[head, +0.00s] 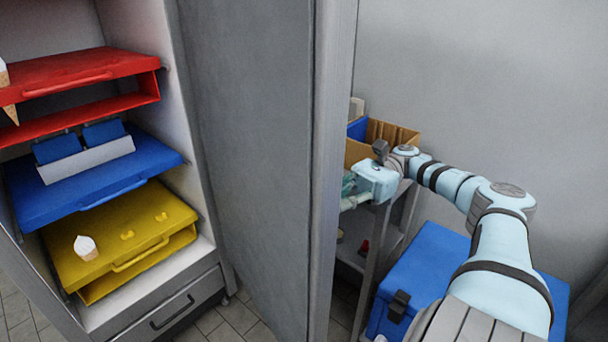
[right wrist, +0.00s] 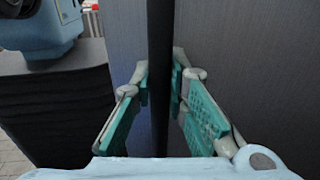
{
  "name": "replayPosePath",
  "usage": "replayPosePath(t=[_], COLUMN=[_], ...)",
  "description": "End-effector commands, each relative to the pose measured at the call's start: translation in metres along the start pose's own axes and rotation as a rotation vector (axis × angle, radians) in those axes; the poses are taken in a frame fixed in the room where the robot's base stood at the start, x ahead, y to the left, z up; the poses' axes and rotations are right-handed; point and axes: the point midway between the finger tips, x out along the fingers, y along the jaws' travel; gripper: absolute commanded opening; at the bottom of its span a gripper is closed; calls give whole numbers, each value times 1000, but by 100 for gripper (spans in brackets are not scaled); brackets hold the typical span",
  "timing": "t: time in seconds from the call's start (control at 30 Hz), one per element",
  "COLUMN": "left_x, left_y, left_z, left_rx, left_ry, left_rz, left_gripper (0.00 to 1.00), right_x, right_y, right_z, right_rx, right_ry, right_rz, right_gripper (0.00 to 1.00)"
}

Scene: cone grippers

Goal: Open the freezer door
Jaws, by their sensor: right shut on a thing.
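The freezer door (head: 255,150) stands wide open, its inner face toward the head camera and its edge pointing at me. The freezer (head: 185,110) shows its open inside to the left. My right gripper (head: 348,190) is at the far side of the door, partly hidden behind its edge. In the right wrist view, my right gripper (right wrist: 161,78) has its teal finger pads on both sides of a dark vertical bar, which looks like the door handle (right wrist: 159,40), and is shut on it. My left gripper is not in view.
Inside the freezer are a red tray (head: 80,68), a blue tray (head: 150,165) and a yellow tray (head: 110,235). A shelf unit with a brown box (head: 360,152) and a blue cooler (head: 425,255) stand right of the door, near my right arm.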

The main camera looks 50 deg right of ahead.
Motion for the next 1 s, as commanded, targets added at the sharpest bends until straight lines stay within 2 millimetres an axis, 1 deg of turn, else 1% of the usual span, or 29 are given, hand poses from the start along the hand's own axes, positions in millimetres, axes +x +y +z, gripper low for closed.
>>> replayPosePath(t=[0.03,0.1,0.23,0.5,0.63,0.67,0.7,0.8,1.0], left_x=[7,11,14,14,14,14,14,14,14], left_y=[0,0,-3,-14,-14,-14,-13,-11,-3], left_z=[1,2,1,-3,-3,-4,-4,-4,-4], left_rx=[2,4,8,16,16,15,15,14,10], left_ry=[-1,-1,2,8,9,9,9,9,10], left_rz=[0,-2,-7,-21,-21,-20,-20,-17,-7], left_gripper=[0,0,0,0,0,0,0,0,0], right_x=[-8,-16,-26,-29,-29,-29,-29,-29,-29], right_y=[0,1,2,3,3,3,3,3,2], right_z=[-4,-2,-1,0,0,0,0,0,1], right_rx=[-2,-3,-1,3,3,3,3,2,1], right_ry=[1,0,1,2,2,2,2,1,1], right_rz=[-7,-11,-14,-15,-15,-15,-15,-14,-14], right_gripper=[0,0,0,0,0,15,22,35,35])
